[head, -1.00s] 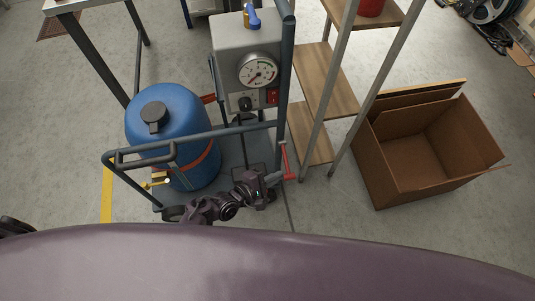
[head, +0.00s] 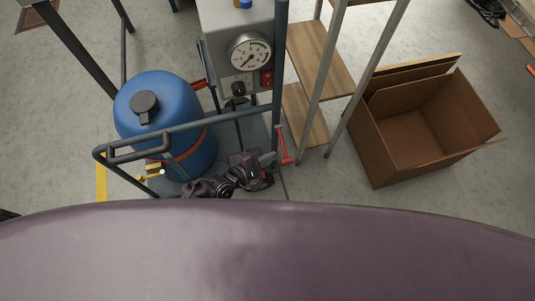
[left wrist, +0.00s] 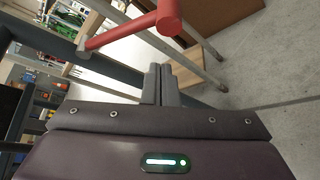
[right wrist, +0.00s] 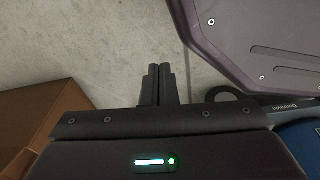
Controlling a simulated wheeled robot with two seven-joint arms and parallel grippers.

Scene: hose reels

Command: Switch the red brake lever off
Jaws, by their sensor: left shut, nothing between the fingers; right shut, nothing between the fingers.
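The red brake lever (head: 285,147) is a cranked red bar on the right post of the cart. It also shows large in the left wrist view (left wrist: 128,33), with a thick round end at the upper right. My left gripper (head: 270,158) is just left of the lever in the head view. In the left wrist view its fingers (left wrist: 162,70) are shut and empty, below the lever and apart from it in the picture. My right gripper (right wrist: 156,70) is shut and empty over bare floor. It is not visible in the head view.
The cart's blue-grey rail (head: 190,127) surrounds a blue tank (head: 165,97). A grey box with a gauge (head: 250,52) and a red switch (head: 267,78) stands behind. A shelf (head: 318,65) is right of the post. An open cardboard box (head: 420,140) is farther right.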

